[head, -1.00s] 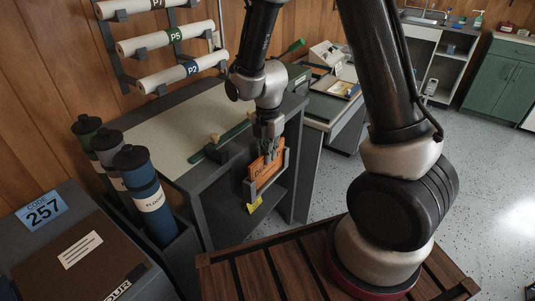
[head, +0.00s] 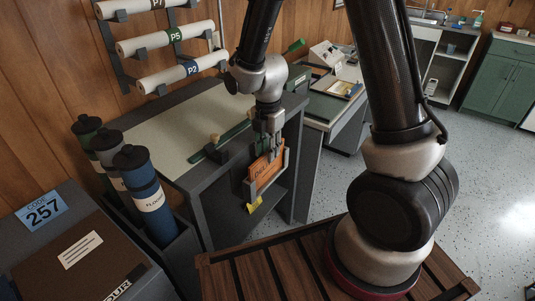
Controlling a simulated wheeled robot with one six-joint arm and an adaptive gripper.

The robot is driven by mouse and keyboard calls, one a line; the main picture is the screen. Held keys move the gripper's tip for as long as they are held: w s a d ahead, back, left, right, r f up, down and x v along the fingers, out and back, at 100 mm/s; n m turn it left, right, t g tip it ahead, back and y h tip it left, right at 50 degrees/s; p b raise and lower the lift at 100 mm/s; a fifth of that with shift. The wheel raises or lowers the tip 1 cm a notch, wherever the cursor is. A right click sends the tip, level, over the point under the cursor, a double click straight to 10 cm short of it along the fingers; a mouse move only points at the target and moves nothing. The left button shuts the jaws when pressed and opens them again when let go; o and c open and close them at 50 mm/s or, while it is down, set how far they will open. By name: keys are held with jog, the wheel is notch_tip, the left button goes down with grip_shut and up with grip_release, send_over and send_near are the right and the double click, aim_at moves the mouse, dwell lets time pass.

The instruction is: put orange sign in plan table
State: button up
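The orange sign (head: 266,170) with dark lettering stands in a grey holder (head: 251,190) on the front side of the plan table (head: 145,125). The holder's rails run along the sign's sides and bottom. My gripper (head: 267,152) points down at the sign's top edge, with its fingers close to or around it. The fingers are small and partly merge with the sign, so I cannot tell whether they grip it or are apart from it. A yellow tag (head: 255,205) hangs below the holder.
Capped tubes (head: 148,195) stand left of the plan table. Rolled plans (head: 190,70) rest on wall brackets behind it. A slatted wooden surface (head: 235,275) lies in front. Speckled floor (head: 490,190) is clear at right.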

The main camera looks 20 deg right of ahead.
jog(key=s+d+r+m+t, duration=0.1)
jog(key=d+r+m, duration=0.15)
jog(key=r, duration=0.55)
jog(key=s+d+r+m, duration=0.2)
jog(key=r+m, duration=0.1)
jog(key=r, duration=0.5)
jog(key=s+d+r+m+t, duration=0.1)
jog(key=s+d+r+m, duration=0.3)
jog(key=s+m, duration=0.4)
jog(key=s+d+r+m+t, duration=0.2)
jog(key=s+d+r+m, duration=0.3)
jog(key=s+m, duration=0.3)
jog(key=d+m, duration=0.1)
jog(key=m, duration=0.2)
jog(key=shift+d+m, duration=0.2)
jog(key=shift+m, duration=0.15)
jog(key=shift+r, duration=0.1)
